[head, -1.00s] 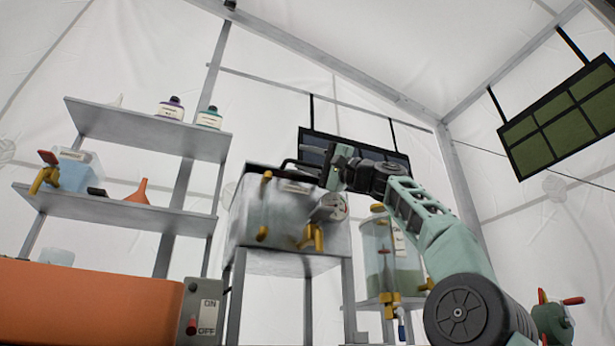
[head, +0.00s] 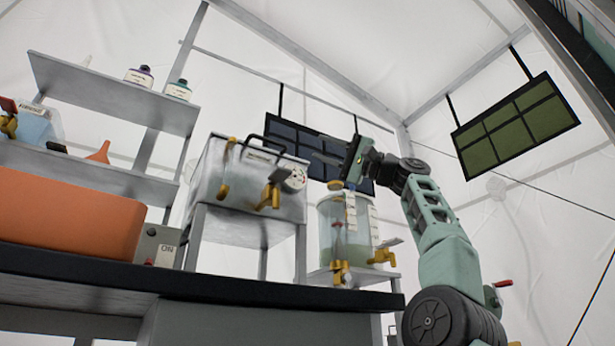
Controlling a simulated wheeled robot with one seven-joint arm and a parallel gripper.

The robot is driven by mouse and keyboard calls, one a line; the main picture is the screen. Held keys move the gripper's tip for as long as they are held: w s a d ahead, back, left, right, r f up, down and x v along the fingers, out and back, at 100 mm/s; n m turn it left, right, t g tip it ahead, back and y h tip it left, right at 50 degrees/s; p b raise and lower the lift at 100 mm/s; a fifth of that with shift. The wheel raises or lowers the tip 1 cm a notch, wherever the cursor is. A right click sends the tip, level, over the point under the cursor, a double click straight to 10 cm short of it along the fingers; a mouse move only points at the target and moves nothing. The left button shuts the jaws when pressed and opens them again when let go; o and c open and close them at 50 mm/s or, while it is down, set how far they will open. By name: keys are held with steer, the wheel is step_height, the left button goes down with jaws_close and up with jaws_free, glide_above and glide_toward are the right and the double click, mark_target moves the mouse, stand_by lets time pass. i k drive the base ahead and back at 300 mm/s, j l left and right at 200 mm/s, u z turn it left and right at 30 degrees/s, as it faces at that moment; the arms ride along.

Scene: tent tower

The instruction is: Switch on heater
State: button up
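A grey switch box (head: 158,246) with an "ON" label stands at the right end of the orange tub (head: 70,222); its lower part is hidden behind the dark counter edge. I cannot tell which unit is the heater. My gripper (head: 328,154) is raised right of this tank, in front of a dark hanging panel, well away from the switch box. Its fingers are small and dark against the panel, so their opening is unclear.
A dark counter (head: 200,284) crosses the foreground. A greenish tank (head: 345,230) with yellow taps stands below my gripper. Shelves (head: 110,85) at left hold bottles and an orange funnel (head: 99,152). A green panel (head: 515,125) hangs at right.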

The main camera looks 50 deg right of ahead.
mark_target(149, 261)
steer(key=k, duration=1)
